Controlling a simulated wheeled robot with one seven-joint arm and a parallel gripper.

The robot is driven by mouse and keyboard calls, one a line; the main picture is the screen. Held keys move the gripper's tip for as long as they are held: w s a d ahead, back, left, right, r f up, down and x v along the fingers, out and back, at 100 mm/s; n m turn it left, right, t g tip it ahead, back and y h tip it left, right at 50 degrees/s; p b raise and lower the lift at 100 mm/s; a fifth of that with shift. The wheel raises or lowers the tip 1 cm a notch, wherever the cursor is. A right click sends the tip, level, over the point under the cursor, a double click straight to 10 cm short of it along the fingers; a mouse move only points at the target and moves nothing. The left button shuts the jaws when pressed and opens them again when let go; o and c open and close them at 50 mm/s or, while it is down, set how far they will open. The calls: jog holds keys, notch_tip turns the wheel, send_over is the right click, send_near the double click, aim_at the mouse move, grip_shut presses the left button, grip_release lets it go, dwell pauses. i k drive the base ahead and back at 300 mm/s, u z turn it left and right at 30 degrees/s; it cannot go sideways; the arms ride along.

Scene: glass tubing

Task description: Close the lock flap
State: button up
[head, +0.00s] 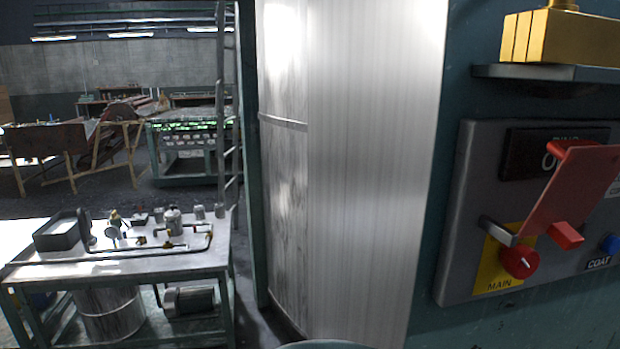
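The red lock flap (565,190) is at the right of the head view, on a grey control panel (468,190). It is a flat plate that slants from a red top piece down and to the left, and it appears to stand out from the panel. A red knob (519,263) sits below its lower left end on a yellow plate (488,275) marked MAIN. A small grey bar (497,231) and a red block (566,236) are by the flap's lower end. The flap hides part of the panel. My gripper is not in view.
A grey shelf (545,73) with a brass block (560,38) juts out above the panel. A blue button (610,244) is at the right. A tall metal sheet (375,170) stands left of the panel. A workbench (150,265) with pipework stands at lower left.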

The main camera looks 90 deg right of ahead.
aim_at(585, 172)
jog(key=i, duration=0.35)
jog(key=z, duration=5.15)
jog(key=i, duration=0.5)
jog(key=k, duration=0.5)
jog(key=u, duration=2.25)
